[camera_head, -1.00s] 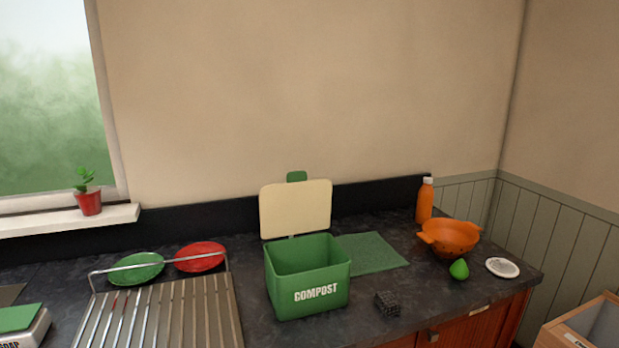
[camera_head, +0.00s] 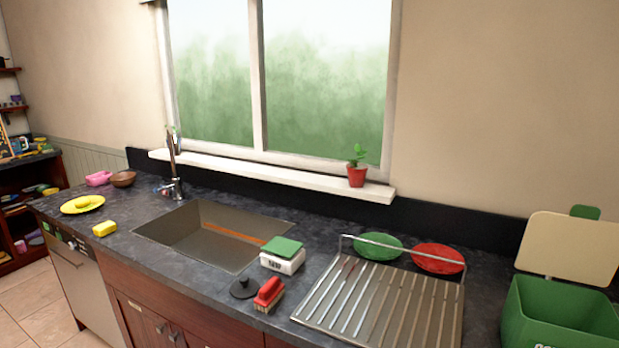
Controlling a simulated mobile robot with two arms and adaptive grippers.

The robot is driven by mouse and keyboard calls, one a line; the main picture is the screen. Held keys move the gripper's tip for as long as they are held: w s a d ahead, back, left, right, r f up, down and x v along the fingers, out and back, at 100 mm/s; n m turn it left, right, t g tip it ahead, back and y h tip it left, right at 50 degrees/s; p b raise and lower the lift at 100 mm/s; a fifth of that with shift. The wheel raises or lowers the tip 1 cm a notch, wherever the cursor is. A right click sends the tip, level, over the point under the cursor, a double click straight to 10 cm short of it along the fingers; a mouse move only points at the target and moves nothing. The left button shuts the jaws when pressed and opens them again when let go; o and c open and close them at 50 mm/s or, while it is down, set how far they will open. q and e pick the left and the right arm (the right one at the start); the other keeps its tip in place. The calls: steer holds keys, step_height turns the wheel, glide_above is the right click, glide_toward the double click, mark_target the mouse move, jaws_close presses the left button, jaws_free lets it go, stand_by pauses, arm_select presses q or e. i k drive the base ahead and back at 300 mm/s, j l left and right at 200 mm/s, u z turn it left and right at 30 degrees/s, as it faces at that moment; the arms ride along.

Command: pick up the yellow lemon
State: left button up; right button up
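Neither of my grippers is in view.
A sink (camera_head: 213,231) with a faucet (camera_head: 174,170) is mid-counter. Right of it are a soap box (camera_head: 283,262), a red brush (camera_head: 269,292), a drying rack (camera_head: 385,305) and a green bin (camera_head: 560,318). A pink bowl (camera_head: 98,178) and brown bowl (camera_head: 123,178) stand far left.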

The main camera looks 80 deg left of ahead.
mark_target(80, 202)
steer(key=u, duration=3.8)
steer(key=i+j+u, duration=0.35)
steer(key=i, duration=0.5)
steer(key=i+u, duration=0.35)
steer(key=i, duration=1.35)
steer(key=i+j+z, duration=0.15)
steer(key=i, duration=0.65)
steer(key=i+j+z, duration=0.1)
steer(key=i+z, duration=0.3)
steer(key=i+j+z, duration=0.15)
steer(key=i+z, duration=0.15)
steer(key=z, duration=0.15)
steer(key=i+j+z, duration=0.55)
steer(key=z, duration=0.25)
steer(key=j, duration=0.1)
